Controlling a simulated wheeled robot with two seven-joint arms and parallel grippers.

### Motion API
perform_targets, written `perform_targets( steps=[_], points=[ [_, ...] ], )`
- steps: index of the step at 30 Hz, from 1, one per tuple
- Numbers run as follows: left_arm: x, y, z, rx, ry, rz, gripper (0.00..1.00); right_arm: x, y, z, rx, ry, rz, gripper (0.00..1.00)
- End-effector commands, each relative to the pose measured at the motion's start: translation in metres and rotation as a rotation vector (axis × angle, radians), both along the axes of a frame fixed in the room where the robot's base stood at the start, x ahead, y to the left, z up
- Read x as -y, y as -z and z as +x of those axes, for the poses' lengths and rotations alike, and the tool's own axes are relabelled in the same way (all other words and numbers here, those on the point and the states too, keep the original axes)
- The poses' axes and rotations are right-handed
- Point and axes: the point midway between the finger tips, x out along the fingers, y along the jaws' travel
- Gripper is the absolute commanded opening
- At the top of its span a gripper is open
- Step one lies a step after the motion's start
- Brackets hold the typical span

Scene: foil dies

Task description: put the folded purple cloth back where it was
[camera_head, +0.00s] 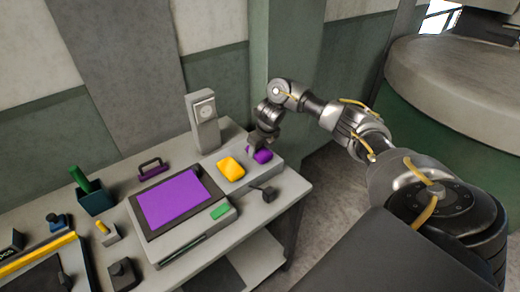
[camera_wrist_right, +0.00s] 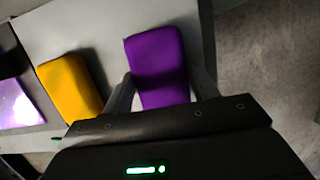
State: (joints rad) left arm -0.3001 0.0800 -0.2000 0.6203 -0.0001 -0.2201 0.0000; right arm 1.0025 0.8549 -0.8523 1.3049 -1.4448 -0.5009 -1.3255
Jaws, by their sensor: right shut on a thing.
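The folded purple cloth (camera_head: 262,156) is at the right end of the light grey raised platform (camera_head: 285,170), to the right of a folded yellow cloth (camera_head: 231,168). My right gripper (camera_head: 259,146) reaches down onto it and is shut on it. In the right wrist view the purple cloth (camera_wrist_right: 158,58) lies between the two fingers, and the yellow cloth (camera_wrist_right: 70,86) is to its left, apart from it. I cannot tell whether the purple cloth rests on the platform or is just above it. My left gripper is not in view.
A dark small object (camera_head: 264,192) sits in front. The table edge is close on the right.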

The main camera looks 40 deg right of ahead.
Motion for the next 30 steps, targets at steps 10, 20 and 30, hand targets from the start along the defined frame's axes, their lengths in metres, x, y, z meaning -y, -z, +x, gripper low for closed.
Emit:
perform_targets(
  steps=[10, 20, 30],
  points=[
    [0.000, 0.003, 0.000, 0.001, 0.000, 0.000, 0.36, 0.000, 0.003, 0.000, 0.000, 0.000, 0.000, 0.78],
    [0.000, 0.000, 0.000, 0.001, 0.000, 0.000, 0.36, 0.000, 0.000, 0.000, 0.001, 0.001, 0.000, 0.80],
    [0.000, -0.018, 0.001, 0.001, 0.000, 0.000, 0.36, 0.001, -0.058, -0.014, 0.006, -0.002, -0.004, 0.80]
  ],
)
